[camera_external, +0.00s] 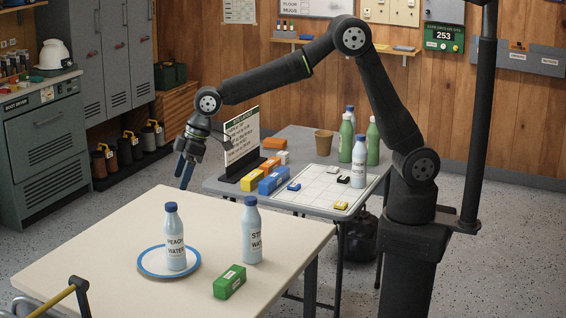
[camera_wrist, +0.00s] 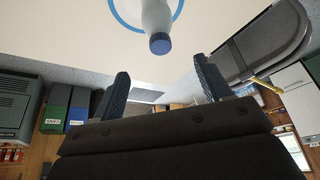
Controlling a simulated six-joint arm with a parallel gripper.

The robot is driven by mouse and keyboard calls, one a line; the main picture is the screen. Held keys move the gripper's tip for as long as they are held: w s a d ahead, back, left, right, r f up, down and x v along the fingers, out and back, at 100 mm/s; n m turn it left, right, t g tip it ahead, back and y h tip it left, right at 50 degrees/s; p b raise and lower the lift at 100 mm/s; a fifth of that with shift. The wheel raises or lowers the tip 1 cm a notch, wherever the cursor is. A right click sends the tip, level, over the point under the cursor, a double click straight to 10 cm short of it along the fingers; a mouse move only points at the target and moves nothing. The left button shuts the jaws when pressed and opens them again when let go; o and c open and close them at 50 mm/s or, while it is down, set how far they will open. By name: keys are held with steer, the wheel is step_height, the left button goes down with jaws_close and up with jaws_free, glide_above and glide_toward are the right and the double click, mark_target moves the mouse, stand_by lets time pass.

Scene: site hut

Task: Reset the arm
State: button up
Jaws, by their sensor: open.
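My gripper (camera_external: 185,172) hangs in the air at the back left edge of the cream table, its fingers pointing down. In the wrist view my gripper (camera_wrist: 162,85) shows two dark fingers spread apart with nothing between them. A peach water bottle (camera_external: 175,240) with a blue cap stands on a white plate with a blue rim (camera_external: 141,262). A second water bottle (camera_external: 251,232) stands to its right, off the plate. In the wrist view a blue-capped bottle (camera_wrist: 157,18) stands beyond the fingers, apart from them.
A green box (camera_external: 229,282) lies near the cream table's (camera_external: 100,232) front. Behind, a grey table (camera_external: 300,140) holds a sign (camera_external: 242,135), coloured boxes, a white grid board (camera_external: 330,178), bottles and a brown cup (camera_external: 324,142). A dark post (camera_external: 485,110) stands at right.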

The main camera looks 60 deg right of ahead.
mark_target(169, 215)
steer(key=x, duration=1.2)
steer(key=shift+f, duration=0.7)
steer(key=shift+r, duration=0.4)
